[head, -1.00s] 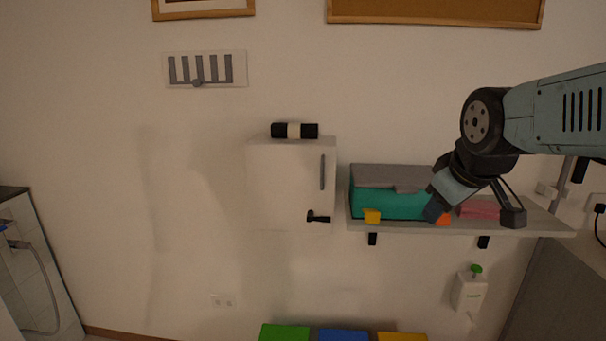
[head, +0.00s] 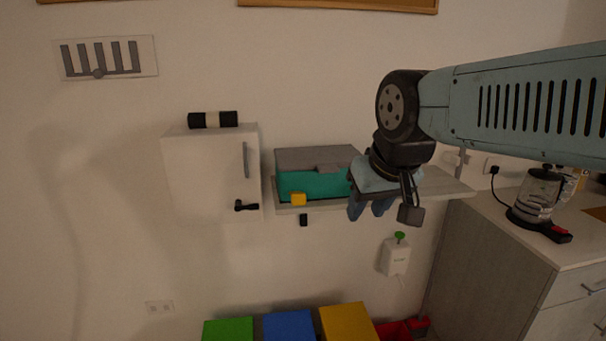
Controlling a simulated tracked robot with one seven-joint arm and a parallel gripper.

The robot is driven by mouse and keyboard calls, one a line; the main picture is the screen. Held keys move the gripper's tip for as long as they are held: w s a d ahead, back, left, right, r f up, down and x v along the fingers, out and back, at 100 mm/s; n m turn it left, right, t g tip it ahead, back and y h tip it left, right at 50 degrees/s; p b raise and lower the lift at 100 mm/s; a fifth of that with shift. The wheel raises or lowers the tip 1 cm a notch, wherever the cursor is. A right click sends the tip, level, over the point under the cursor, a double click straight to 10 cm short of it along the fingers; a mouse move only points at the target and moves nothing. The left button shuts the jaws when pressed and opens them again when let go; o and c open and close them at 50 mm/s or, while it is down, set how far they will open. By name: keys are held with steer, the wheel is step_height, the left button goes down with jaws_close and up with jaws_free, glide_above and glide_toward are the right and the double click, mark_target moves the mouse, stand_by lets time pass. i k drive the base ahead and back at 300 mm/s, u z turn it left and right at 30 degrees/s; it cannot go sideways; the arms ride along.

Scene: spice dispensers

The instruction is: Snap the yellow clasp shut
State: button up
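The yellow clasp (head: 298,199) is a small block at the lower left front of a teal box (head: 322,183) with a grey upper part (head: 310,158). The box sits on a wall shelf. Whether the clasp stands open or shut is too small to tell. My gripper (head: 370,209) hangs to the right of the clasp, in front of the box's right end, with its fingers pointing down. A gap shows between its two blue-grey fingers, and I see nothing held there. My gripper and arm hide the box's right end.
A white dispenser (head: 395,259) is below the shelf. Green, blue and yellow boxes are lower down. A counter with a glass jug (head: 538,194) is at right.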

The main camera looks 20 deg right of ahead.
mark_target(298, 198)
steer(key=z, duration=0.6)
steer(key=k, duration=1.75)
steer(key=u, duration=0.45)
steer(key=i, duration=1)
steer(key=z, duration=0.05)
